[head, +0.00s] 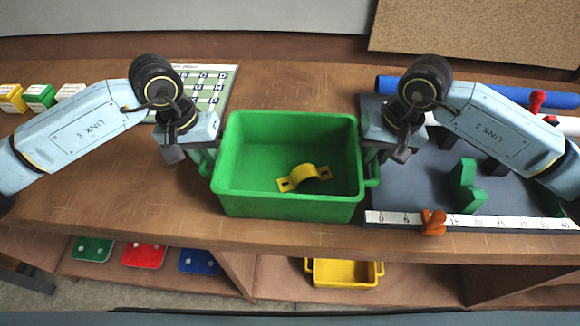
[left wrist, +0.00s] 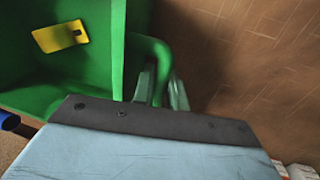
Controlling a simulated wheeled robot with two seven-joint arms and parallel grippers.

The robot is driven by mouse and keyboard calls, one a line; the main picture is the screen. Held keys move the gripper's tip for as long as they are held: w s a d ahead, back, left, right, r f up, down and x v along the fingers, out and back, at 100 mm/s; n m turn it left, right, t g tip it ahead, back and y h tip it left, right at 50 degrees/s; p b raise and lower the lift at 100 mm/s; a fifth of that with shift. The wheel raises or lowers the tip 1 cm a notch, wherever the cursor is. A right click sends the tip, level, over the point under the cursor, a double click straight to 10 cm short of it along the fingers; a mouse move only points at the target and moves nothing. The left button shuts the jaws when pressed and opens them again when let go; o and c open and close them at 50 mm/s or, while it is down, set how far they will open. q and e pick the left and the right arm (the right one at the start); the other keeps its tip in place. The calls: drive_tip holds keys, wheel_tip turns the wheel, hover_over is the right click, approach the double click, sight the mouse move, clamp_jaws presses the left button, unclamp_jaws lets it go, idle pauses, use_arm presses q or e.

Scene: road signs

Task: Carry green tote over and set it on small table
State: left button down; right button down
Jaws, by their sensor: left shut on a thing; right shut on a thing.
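The green tote (head: 290,205) is at the middle of the head view, over the wooden workbench, upright with its open top toward me. A yellow bracket with a raised middle (head: 305,177) lies inside it. My left gripper (head: 207,165) is shut on the tote's left handle. The left wrist view shows that handle (left wrist: 150,50) at the gripper's fingers, and part of the yellow bracket (left wrist: 60,36). My right gripper (head: 372,170) is shut on the tote's right handle (head: 373,182). I cannot tell whether the tote touches the bench. I cannot identify a small table in these frames.
A dark mat (head: 425,185) with a green block (head: 465,185), an orange piece (head: 433,222) and a white ruler strip (head: 500,221) lies right of the tote. A blue tube (head: 510,93) lies behind. A yellow tote (head: 343,272) sits on the lower shelf.

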use_arm(q)
drive_tip(key=shift+r, duration=0.2)
use_arm(e)
drive_tip(key=shift+r, duration=0.2)
